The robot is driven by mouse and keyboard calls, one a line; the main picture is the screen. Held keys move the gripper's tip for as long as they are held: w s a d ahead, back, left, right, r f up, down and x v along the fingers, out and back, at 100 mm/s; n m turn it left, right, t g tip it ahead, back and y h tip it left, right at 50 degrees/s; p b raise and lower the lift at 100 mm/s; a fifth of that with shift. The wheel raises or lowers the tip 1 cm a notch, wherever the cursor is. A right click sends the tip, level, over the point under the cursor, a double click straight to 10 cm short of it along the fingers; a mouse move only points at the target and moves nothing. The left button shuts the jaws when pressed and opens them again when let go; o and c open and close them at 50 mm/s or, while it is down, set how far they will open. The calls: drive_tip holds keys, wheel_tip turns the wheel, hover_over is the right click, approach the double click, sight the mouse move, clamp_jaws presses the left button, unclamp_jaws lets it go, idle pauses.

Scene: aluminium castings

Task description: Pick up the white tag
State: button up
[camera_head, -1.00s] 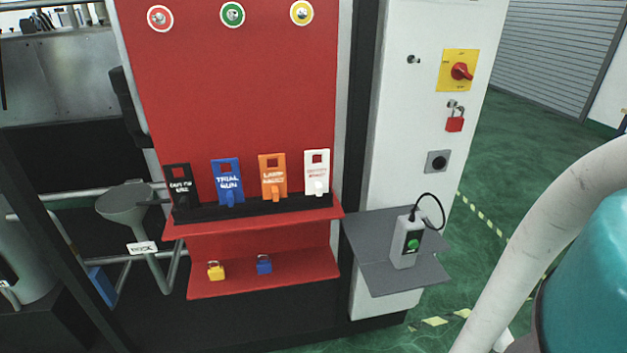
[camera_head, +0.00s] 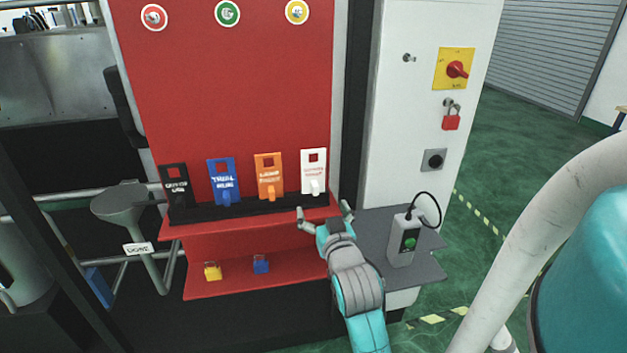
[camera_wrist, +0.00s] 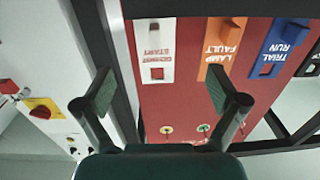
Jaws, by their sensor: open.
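The white tag (camera_head: 314,172) stands at the right end of a row of tags on the red board's upper shelf. It has a square hole near its top, red lettering and a white block low on its front. In the wrist view the white tag (camera_wrist: 155,52) appears upside down, between and beyond the two fingers. My gripper (camera_head: 324,216) is open and empty, just below and in front of the tag, apart from it. Its fingers also show in the wrist view (camera_wrist: 162,92).
Orange (camera_head: 269,177), blue (camera_head: 224,181) and black (camera_head: 176,188) tags stand left of the white one. Yellow (camera_head: 212,271) and blue (camera_head: 261,264) padlocks sit on the lower red shelf. A grey shelf (camera_head: 428,268) at right holds a box with a green button (camera_head: 404,242).

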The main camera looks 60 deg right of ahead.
sight(313, 179)
drive_tip(key=w+d, duration=0.1)
drive_tip(key=w+d+r, duration=0.1)
drive_tip(key=d, duration=0.1)
drive_tip(key=w+d, duration=0.1)
drive_tip(key=d, duration=0.1)
drive_tip(key=shift+w+d+r, duration=0.1)
drive_tip(key=shift+d+r, duration=0.05)
drive_tip(key=shift+d, duration=0.1)
drive_tip(key=shift+w+x, duration=0.2)
drive_tip(key=shift+x, duration=2.55)
drive_tip(key=shift+a, duration=0.25)
drive_tip(key=c, duration=1.3)
